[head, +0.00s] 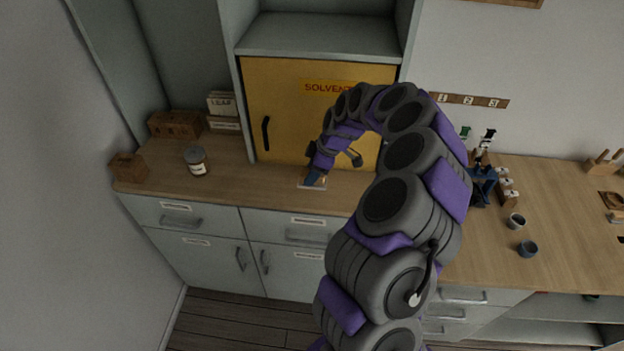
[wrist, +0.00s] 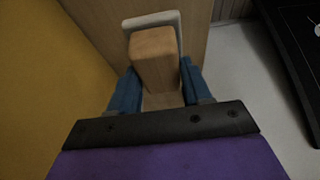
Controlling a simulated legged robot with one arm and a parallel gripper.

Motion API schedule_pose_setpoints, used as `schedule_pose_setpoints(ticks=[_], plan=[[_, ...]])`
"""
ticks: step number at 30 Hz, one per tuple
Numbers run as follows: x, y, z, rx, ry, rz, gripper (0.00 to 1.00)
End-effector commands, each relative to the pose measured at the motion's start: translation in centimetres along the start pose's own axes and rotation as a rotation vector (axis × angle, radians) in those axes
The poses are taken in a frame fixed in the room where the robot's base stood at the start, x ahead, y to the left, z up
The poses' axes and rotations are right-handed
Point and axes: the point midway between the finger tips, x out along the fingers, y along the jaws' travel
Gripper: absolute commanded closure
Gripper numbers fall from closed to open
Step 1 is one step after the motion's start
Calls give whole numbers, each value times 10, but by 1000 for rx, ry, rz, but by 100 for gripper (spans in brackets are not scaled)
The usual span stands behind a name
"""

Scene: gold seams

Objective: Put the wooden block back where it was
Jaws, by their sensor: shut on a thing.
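The wooden block (wrist: 155,57) is a plain light-brown piece. My gripper (wrist: 157,85) is shut on it, with a blue finger on each side. In the head view my gripper (head: 315,178) points down at the counter, in front of the yellow cabinet door marked SOLVENT (head: 285,100). A small white pad (head: 310,188) lies on the counter below the gripper. The pad also shows behind the block in the wrist view (wrist: 147,19). I cannot tell whether the block touches the pad. The block is mostly hidden in the head view.
The wooden counter (head: 230,180) is clear left of the gripper up to a lidded jar (head: 197,163). Brown boxes (head: 175,124) stand at the far left. A blue device (head: 482,186) and small cups (head: 527,248) are on the right. The counter's front edge is close to the pad.

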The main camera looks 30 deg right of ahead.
Motion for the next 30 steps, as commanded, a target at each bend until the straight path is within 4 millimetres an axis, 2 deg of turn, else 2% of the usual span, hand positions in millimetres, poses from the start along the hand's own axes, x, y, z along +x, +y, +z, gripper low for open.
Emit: schedule_pose_setpoints(ticks=[5, 13, 23, 24, 30], plan=[[3, 4, -1, 0, 1, 3, 85], [33, 2, 11, -1, -1, 1, 85], [35, 3, 13, -1, 0, 2, 85], [34, 3, 13, -1, 0, 2, 49], [34, 3, 13, -1, 0, 2, 30]])
